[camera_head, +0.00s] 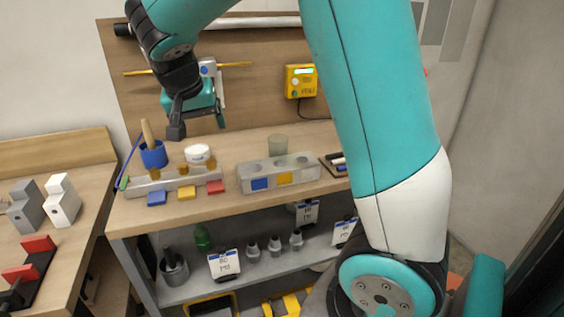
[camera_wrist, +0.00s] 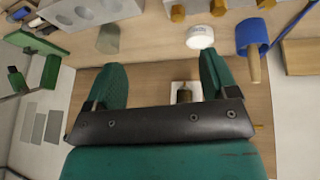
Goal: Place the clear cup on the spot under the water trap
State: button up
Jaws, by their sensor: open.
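The clear cup (camera_head: 278,145) is a translucent grey-green cup standing upright on the workbench, behind the block with round holes. It also shows in the wrist view (camera_wrist: 108,40), apart from the fingers. The water trap seems to be the white-mounted fitting (camera_head: 208,68) on the wooden back panel, partly covered by my gripper; it also shows in the wrist view (camera_wrist: 184,92). The marked spot under it cannot be made out. My gripper (camera_head: 198,124) is open and empty, in front of the back panel and left of the cup. Its two teal fingers show wide apart in the wrist view (camera_wrist: 160,65).
A white round tub (camera_head: 198,153) and a blue holder (camera_head: 154,155) with a wooden handle stand left of the cup. The holed block (camera_head: 262,177) stands in front of it. A yellow device (camera_head: 300,81) hangs on the panel above. Bare bench lies between tub and cup.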

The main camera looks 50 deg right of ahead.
jog(key=w+d+f+m+g+h+b, duration=0.2)
jog(key=w+d+f+m+h, duration=0.15)
jog(key=d+m, duration=0.45)
jog(key=m+g+h+b, duration=0.1)
jog(key=m+g+h, duration=0.1)
jog(key=m, duration=0.2)
send_near(275, 144)
jog(key=shift+y, duration=0.25)
jog(key=shift+w+d+p+x, duration=0.15)
jog(key=shift+w+x, duration=0.1)
jog(key=shift+x, duration=1.75)
jog(key=shift+w+d+p+x, duration=0.15)
jog(key=shift+w+x, duration=0.15)
jog(key=shift+x, duration=1.75)
jog(key=shift+w+p+x, duration=0.15)
jog(key=shift+w+x, duration=0.1)
jog(key=shift+x, duration=1.75)
jog(key=shift+r, duration=0.25)
jog(key=c, duration=0.7)
jog(key=shift+c, duration=0.2)
notch_tip(275, 144, up, 20)
jog(key=p, duration=0.1)
jog(key=shift+p, duration=0.3)
